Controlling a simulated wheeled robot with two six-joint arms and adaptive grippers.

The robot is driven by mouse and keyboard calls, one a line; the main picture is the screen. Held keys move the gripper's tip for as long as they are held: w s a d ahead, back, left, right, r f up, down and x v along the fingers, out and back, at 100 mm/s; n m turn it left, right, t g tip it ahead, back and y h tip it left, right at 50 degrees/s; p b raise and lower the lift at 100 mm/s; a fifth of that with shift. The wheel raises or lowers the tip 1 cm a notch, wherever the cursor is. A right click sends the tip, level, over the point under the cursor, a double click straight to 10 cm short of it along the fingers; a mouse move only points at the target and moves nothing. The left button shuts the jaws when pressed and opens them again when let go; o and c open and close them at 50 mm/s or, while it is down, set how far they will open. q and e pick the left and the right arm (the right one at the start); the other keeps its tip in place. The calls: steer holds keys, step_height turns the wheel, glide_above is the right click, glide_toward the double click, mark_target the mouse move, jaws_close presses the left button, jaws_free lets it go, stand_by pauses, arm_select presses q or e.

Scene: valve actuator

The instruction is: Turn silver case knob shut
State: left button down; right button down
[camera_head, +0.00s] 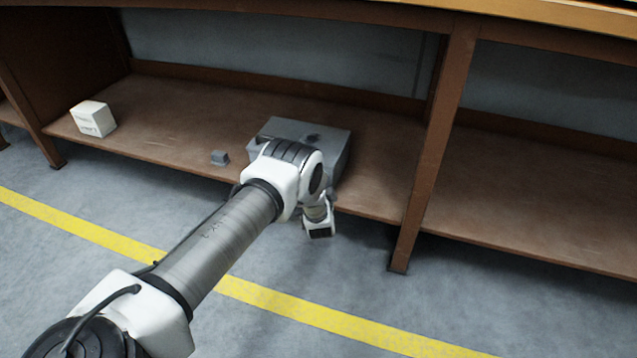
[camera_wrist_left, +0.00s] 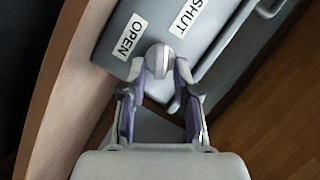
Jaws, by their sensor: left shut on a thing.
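The silver-grey case (camera_head: 338,137) sits on the lower shelf, partly hidden behind my left arm in the head view. In the left wrist view the case (camera_wrist_left: 205,62) carries a SHUT label (camera_wrist_left: 185,17) and an OPEN label (camera_wrist_left: 130,37). The rounded silver knob (camera_wrist_left: 158,58) sits at the case's near edge, below and between the two labels. My left gripper (camera_wrist_left: 159,70) is shut on the knob, one finger on each side. In the head view its fingers are hidden by the arm. My right gripper is not in view.
A brown upright post (camera_head: 433,150) stands right of the case. A metal handle (camera_wrist_left: 268,8) shows on the case.

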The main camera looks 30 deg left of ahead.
arm_select(q)
steer(key=m+b, duration=0.1)
steer(key=m+y+b, duration=0.1)
steer(key=m, duration=0.1)
steer(key=shift+w+d+f+t+y, duration=0.1)
steer(key=shift+f+t+y, duration=0.2)
steer(key=shift+t, duration=0.1)
steer(key=shift+m+b, duration=0.4)
steer(key=shift+m, duration=0.4)
steer(key=shift+t, duration=0.3)
steer(key=shift+r, duration=0.1)
steer(key=c, duration=1.2)
jaws_free()
steer(key=shift+w, duration=0.1)
steer(key=shift+f, duration=0.2)
